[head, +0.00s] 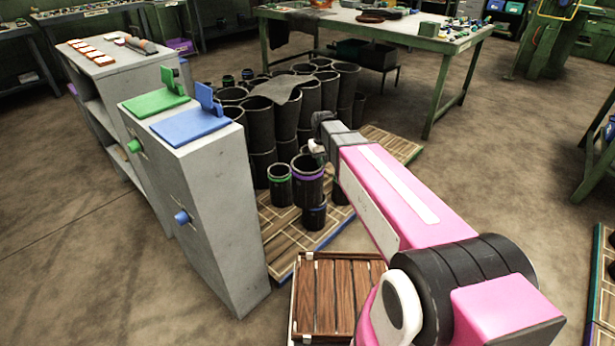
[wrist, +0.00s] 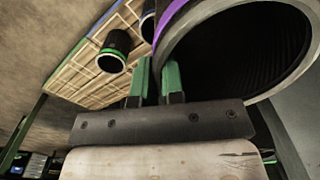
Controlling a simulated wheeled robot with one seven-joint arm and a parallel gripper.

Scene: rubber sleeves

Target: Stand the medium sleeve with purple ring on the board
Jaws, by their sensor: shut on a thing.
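The sleeve with the purple ring (head: 308,186) is a black, open-topped cylinder, roughly upright in the head view. My gripper (head: 317,152) is at its upper rim. In the wrist view the green fingers (wrist: 157,80) are shut on its wall, and its wide mouth (wrist: 240,45) fills the upper right. I cannot tell for sure whether its base is clear of what is below. A slatted wooden board (head: 325,290) with pale corner pieces lies at the bottom centre of the head view, partly hidden by my arm.
A green-ringed sleeve (head: 279,188) and a blue-ringed sleeve (head: 315,217) stand close by on a wooden pallet (head: 290,240). Several tall black sleeves (head: 285,110) crowd behind. A grey cabinet (head: 215,210) stands at left. A green workbench (head: 400,30) is at the back.

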